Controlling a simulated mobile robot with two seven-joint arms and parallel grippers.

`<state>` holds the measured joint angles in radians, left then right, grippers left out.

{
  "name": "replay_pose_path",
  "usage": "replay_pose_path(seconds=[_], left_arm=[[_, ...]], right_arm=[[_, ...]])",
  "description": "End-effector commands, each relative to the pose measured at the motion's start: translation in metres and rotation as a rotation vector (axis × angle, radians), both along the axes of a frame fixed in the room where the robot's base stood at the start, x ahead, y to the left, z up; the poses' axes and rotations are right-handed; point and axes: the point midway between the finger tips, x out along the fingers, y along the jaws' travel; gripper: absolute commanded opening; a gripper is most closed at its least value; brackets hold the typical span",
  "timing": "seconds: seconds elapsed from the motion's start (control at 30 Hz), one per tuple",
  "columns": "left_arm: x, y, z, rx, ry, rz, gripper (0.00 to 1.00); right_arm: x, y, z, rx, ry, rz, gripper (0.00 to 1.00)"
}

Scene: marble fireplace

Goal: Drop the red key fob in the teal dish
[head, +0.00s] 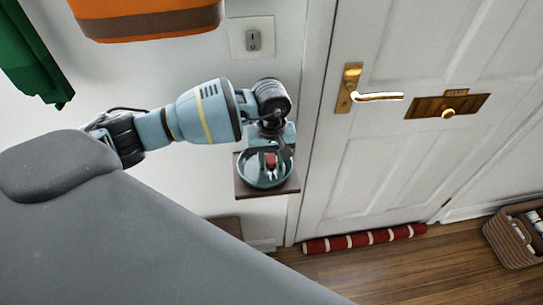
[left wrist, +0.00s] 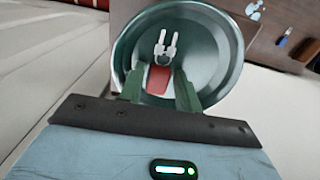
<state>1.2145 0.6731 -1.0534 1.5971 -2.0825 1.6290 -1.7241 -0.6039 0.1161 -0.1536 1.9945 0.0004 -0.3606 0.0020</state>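The red key fob (left wrist: 158,80) with pale metal keys is between the fingers of my left gripper (left wrist: 160,85). The fingers look closed against its two sides. The fob also shows as a small red patch in the head view (head: 270,160). The round teal dish (left wrist: 213,50) lies directly behind the fob in the left wrist view. In the head view the dish (head: 248,178) sits on a small brown shelf, and my left gripper (head: 271,150) points down over it. The exact height of the fob above the dish floor is hard to tell. My right gripper is not in view.
The small brown shelf (head: 246,190) juts from the wall beside a white door with a brass handle (head: 378,97). Several small items, one blue-tipped (left wrist: 283,42), lie on the shelf beside the dish. A light switch (head: 253,40) and an orange item (head: 150,22) are on the wall above.

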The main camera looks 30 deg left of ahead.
Motion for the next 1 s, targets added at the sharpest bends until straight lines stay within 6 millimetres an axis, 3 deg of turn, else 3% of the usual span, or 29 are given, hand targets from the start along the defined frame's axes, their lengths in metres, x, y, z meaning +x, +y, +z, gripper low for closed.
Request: replay_pose_path(seconds=[0.27,0.7,1.0], left_arm=[[0.001,0.000,0.006,0.000,-0.003,0.000,0.34],[0.001,0.000,0.068,0.000,-0.001,0.000,0.34],[0.000,0.000,0.083,0.001,0.001,0.000,0.34]], right_arm=[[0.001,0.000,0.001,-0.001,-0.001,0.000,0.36],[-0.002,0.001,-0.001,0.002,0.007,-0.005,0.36],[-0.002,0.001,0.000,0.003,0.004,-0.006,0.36]])
